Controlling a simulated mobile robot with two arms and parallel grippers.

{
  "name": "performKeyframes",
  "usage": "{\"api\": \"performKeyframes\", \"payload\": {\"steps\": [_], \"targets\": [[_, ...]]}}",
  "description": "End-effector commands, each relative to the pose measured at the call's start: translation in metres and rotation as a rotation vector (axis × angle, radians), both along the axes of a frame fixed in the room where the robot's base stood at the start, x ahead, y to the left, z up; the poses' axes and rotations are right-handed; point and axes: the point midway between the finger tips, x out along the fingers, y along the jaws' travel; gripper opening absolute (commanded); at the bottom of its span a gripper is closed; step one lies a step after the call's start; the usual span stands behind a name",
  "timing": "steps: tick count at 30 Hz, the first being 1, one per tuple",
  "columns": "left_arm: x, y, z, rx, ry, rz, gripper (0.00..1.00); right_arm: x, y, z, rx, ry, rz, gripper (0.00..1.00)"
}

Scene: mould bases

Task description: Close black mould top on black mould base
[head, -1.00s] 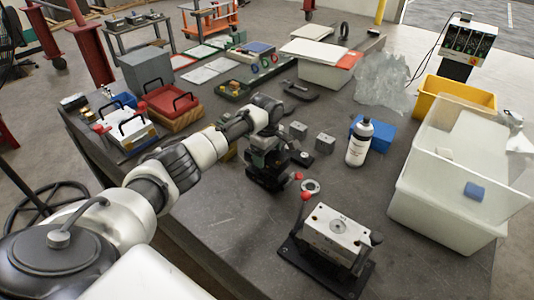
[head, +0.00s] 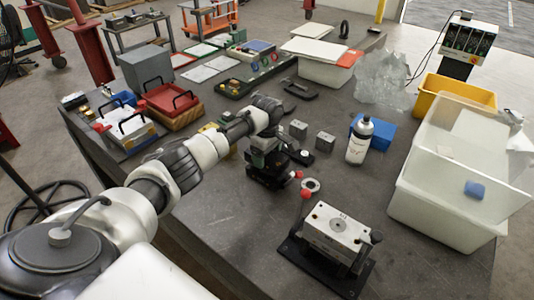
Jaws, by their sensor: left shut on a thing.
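My left gripper (head: 268,178) is low over the middle of the grey workbench, pointing down. It is shut on a dark thing, mostly hidden by the gripper and wrist; I cannot tell whether this is the black mould top, or whether the black mould base is under it. A black piece with a handle (head: 300,88) lies apart on the bench behind the arm; I cannot tell if it is a mould part. My right gripper is not in view.
A steel block on a black plate (head: 336,228), with red-knobbed levers, stands in front right of the gripper. A bottle (head: 358,143), blue box (head: 378,132) and clear bin (head: 445,205) stand right. Red (head: 170,101) and white (head: 127,131) handled moulds stand left. Front-left bench is clear.

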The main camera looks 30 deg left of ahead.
Motion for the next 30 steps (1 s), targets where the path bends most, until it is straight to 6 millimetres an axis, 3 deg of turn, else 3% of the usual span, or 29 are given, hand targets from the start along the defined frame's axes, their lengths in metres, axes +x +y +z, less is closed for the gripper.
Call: {"api": "performKeyframes", "payload": {"steps": [30], "targets": [[0.001,0.0,-0.015,-0.001,-0.004,0.0,0.22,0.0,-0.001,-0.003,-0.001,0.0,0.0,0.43]]}}
